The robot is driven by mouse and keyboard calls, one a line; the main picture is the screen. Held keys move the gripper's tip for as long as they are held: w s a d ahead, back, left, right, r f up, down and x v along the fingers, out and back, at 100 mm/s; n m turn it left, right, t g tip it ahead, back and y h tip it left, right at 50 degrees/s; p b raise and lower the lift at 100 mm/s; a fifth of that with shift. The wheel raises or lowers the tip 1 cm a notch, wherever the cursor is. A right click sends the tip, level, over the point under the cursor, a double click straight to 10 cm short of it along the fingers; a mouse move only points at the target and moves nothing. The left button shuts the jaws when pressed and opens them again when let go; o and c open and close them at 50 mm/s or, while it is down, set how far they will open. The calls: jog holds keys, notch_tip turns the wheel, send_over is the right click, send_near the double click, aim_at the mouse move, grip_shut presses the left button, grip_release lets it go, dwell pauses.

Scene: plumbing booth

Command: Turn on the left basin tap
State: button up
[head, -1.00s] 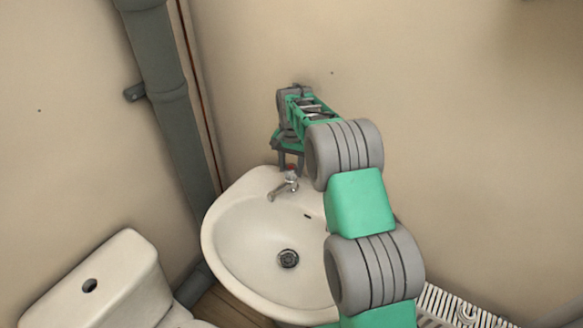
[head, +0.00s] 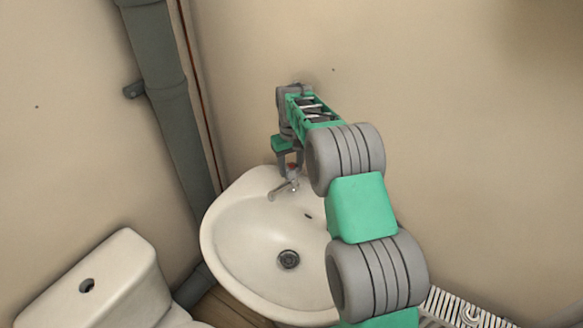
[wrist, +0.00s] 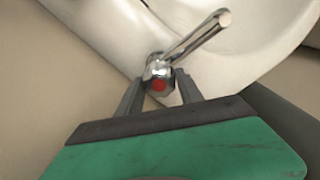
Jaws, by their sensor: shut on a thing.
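The basin tap (head: 283,189) is a chrome mixer with a spout, standing at the back rim of the white basin (head: 235,240). In the wrist view the tap (wrist: 190,45) shows its spout pointing up and right, with a red-marked knob (wrist: 159,84) at its near end. My gripper (head: 289,168) reaches down onto the top of the tap. In the wrist view my gripper (wrist: 158,92) has one finger on each side of the red-marked knob and is shut on it. The fingers hide the sides of the knob.
A toilet cistern (head: 100,285) stands at the lower left. A thick grey pipe (head: 165,90) runs down the corner behind the basin. A white radiator (head: 460,310) is at the lower right. The wall is close behind the tap.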

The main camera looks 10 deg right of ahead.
aim_at(290, 166)
jog(key=n, duration=0.7)
jog(key=shift+a, duration=0.1)
jog(key=n, duration=0.6)
jog(key=shift+s+r+n+b, duration=0.1)
jog(key=shift+s+n+b, duration=0.05)
jog(key=shift+n+b, duration=0.25)
jog(key=o, duration=1.4)
notch_tip(290, 166, up, 7)
jog(key=shift+r+b, duration=0.1)
jog(key=shift+b, duration=0.4)
jog(key=shift+r, duration=0.25)
